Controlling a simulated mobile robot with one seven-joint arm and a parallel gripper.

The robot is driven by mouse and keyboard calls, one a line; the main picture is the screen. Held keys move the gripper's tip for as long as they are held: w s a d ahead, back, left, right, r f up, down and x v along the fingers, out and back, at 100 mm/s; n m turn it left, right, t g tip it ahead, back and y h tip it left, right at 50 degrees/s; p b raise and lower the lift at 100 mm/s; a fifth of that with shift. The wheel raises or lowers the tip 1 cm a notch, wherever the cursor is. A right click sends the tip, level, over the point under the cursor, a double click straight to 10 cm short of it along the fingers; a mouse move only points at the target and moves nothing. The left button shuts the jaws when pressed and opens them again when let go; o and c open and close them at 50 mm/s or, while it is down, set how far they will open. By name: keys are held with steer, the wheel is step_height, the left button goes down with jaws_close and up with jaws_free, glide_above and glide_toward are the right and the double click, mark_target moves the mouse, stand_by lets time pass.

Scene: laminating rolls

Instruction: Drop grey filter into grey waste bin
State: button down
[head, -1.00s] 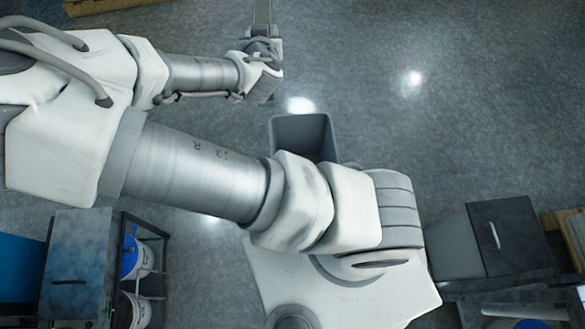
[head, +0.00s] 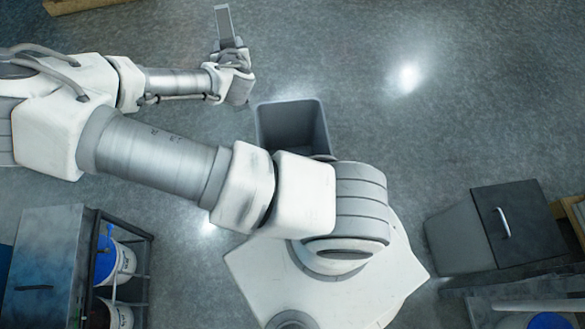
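The grey filter (head: 224,21) is a flat, narrow grey piece sticking up from the end of my arm at the top of the head view. My gripper (head: 231,44) appears shut on its lower end; the fingers are small and partly hidden. The grey waste bin (head: 292,127) stands open on the floor, below and to the right of my gripper in the picture. The filter is apart from the bin and not over its opening. My arm covers the bin's lower edge, and the visible inside looks empty.
A dark cabinet with a handle (head: 505,225) stands at right. At lower left, a cabinet (head: 45,265) adjoins a rack (head: 150,265) holding white-and-blue buckets (head: 115,262). A wooden edge (head: 85,5) shows at top left. The floor (head: 430,110) at upper right is clear.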

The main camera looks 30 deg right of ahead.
steer(key=s+d+f+b, duration=0.1)
steer(key=d+f+b, duration=0.4)
steer(key=f, duration=0.9)
steer(key=s+d+f+m+h+b, duration=0.1)
steer(key=d+f+b, duration=0.4)
steer(key=f+b, duration=0.6)
steer(key=s+d+f+b, duration=0.3)
steer(key=d+f+b, duration=0.3)
steer(key=f, duration=1.3)
steer(key=b, duration=0.2)
steer(key=shift+s+f+h+b, duration=0.15)
steer(key=shift+f+h+b, duration=0.05)
steer(key=shift+h+b, duration=0.15)
steer(key=shift+c, duration=1.2)
jaws_free()
steer(key=shift+g, duration=0.3)
steer(key=shift+s, duration=0.1)
